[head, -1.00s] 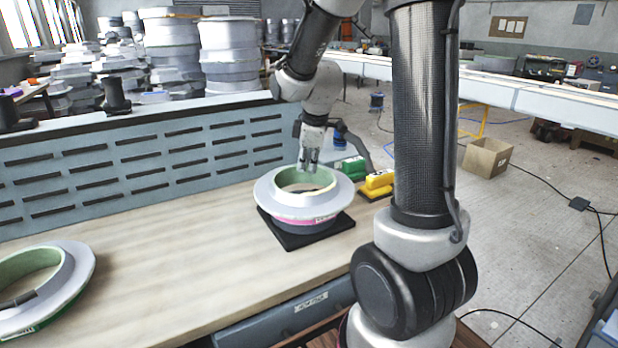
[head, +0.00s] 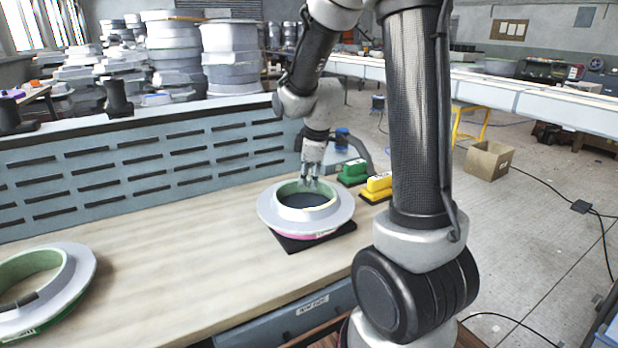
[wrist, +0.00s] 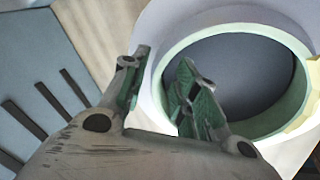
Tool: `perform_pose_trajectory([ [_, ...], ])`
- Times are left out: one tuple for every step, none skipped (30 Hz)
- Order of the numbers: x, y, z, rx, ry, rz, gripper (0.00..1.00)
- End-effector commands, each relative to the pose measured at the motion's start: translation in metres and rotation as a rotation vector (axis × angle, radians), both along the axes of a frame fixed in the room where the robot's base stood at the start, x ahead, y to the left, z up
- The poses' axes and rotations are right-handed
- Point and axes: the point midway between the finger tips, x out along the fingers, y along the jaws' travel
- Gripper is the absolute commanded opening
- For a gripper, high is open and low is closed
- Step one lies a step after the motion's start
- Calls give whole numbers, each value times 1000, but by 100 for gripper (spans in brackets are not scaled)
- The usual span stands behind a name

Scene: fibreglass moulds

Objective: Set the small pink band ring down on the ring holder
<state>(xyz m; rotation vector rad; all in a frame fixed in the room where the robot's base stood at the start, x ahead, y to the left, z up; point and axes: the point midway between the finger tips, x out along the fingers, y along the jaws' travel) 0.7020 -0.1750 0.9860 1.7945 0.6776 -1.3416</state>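The small pink band ring (head: 268,214), a grey flanged ring with a pale green inner wall and a pink stripe low on its outside, sits level and low over the black square ring holder (head: 291,245). A dark blue-grey surface fills its opening. The ring also shows in the wrist view (wrist: 225,17). My gripper (head: 309,186) is at the ring's far rim, fingers pointing down. The holder's underside and contact are hidden.
A second, larger ring (head: 68,285) with a green inner wall lies on the table's left. A green block (head: 352,172) and a yellow block (head: 377,186) stand close behind and right of the holder. A slotted blue-grey panel (head: 130,172) backs the table. The middle tabletop is clear.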

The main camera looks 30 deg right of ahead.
Motion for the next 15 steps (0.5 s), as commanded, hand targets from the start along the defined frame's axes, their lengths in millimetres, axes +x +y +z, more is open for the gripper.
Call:
perform_pose_trajectory([
  [-1, 0, 7, 0, -4, 0, 30],
  [-2, 0, 13, 0, -6, 0, 30],
  [-5, 1, 20, 0, -5, 0, 30],
  [-7, 1, 26, 0, -7, 0, 30],
  [-9, 1, 33, 0, -6, 0, 30],
  [-12, 2, 42, 0, -7, 0, 30],
  [-14, 2, 49, -1, -8, 0, 30],
  [-16, 2, 56, -1, -8, 0, 30],
  [-19, 2, 64, 0, -7, 0, 30],
  [-20, 3, 70, 0, -7, 0, 30],
  [-23, 3, 75, 0, -6, 0, 30],
  [-25, 3, 83, 0, -6, 0, 30],
  [-26, 3, 87, 0, -6, 0, 30],
  [-28, 3, 92, 0, -5, 0, 30],
  [-29, 4, 97, 0, -5, 0, 30],
])
